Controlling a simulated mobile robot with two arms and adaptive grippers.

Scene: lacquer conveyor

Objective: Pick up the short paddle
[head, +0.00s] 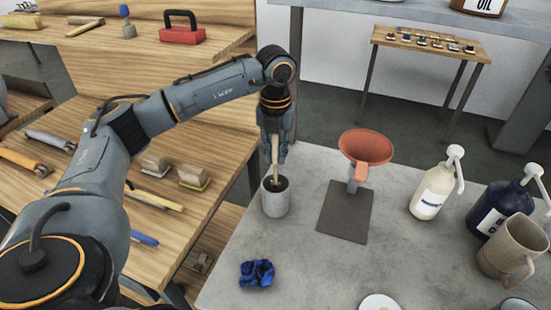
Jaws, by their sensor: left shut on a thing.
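A short wooden paddle (274,162) stands upright in a grey cup (275,203) on the grey table. Its lower end is hidden inside the cup. My left gripper (275,150) points down from above the cup and is shut on the paddle's upper part. My right gripper is not in the head view.
An orange-red funnel (366,147) stands on a dark base plate (344,212) right of the cup. White (430,193) and dark (497,208) pump bottles and a beige jug (511,247) stand at the right. A blue cloth (257,273) lies in front. A wooden bench (222,140) is left.

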